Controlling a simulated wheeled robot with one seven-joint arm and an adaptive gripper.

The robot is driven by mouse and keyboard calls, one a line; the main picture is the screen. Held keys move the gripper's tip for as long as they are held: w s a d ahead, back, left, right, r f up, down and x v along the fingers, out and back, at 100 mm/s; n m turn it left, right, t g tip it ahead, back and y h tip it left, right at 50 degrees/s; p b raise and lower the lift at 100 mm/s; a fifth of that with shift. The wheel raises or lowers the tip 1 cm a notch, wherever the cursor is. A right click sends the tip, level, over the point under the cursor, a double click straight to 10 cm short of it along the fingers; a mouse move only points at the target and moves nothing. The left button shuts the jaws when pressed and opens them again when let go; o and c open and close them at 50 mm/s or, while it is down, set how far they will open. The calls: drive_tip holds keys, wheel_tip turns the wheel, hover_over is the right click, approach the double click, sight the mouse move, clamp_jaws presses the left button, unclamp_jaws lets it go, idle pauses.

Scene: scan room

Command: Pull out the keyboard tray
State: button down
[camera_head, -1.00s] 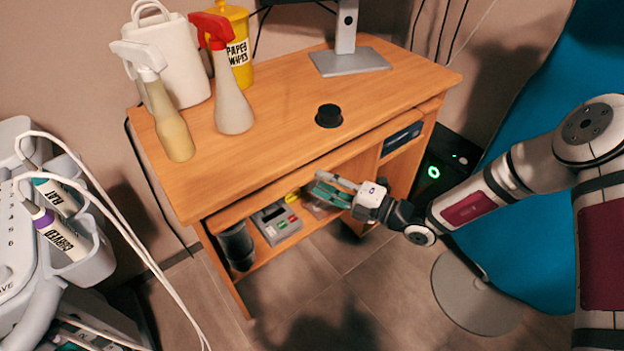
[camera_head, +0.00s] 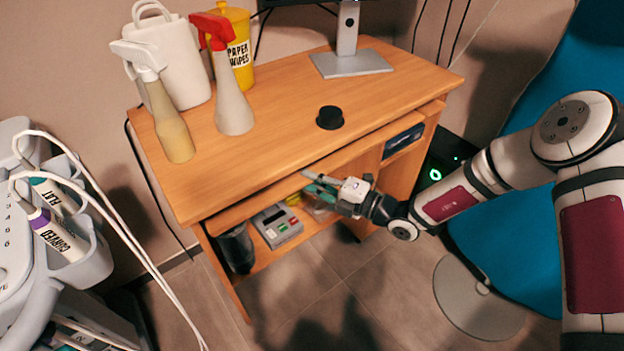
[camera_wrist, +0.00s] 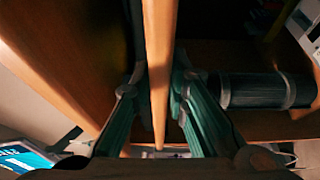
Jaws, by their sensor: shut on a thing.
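The keyboard tray (camera_head: 262,198) is a thin wooden board under the top of the wooden desk (camera_head: 270,120). Its front edge shows along the desk's front. My gripper (camera_head: 312,182) is at the middle of that edge. In the wrist view the tray's edge (camera_wrist: 160,50) runs as a narrow orange strip between the two teal fingers of my gripper (camera_wrist: 160,92), which are shut on it. The tray's rear part is hidden under the desk top.
Two spray bottles (camera_head: 232,105), a white container, a yellow wipes tub (camera_head: 238,50), a monitor stand (camera_head: 350,62) and a black puck (camera_head: 330,117) stand on the desk. A grey device (camera_head: 278,225) and a dark cylinder (camera_head: 237,248) sit on the lower shelf.

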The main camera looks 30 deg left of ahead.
drive_tip(key=s+d+p, duration=0.3)
drive_tip(key=s+d, duration=0.1)
drive_tip(key=d, duration=0.7)
drive_tip(key=s+d+p, duration=0.4)
drive_tip(key=s+d, duration=0.1)
drive_tip(key=d, duration=0.7)
drive_tip(key=shift+s, duration=0.2)
drive_tip(key=c, duration=1.6)
unclamp_jaws()
drive_tip(key=shift+o, duration=0.2)
drive_tip(key=d, duration=1.2)
